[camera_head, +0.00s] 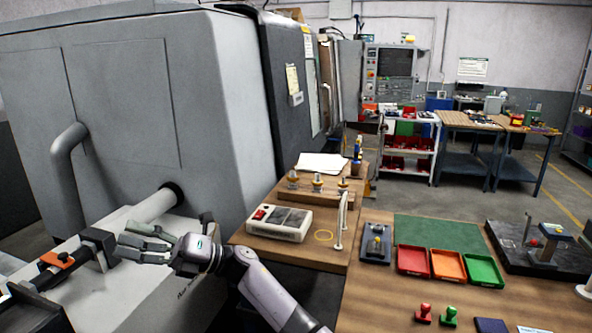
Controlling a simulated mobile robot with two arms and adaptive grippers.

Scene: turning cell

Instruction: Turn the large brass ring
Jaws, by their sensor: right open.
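My left gripper is not in view.
A grey pipe (152,206) runs out of the machine (220,110) behind my gripper. Red, orange and green trays (449,265) stand right. Red and green stamps (424,313) stand near the front.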

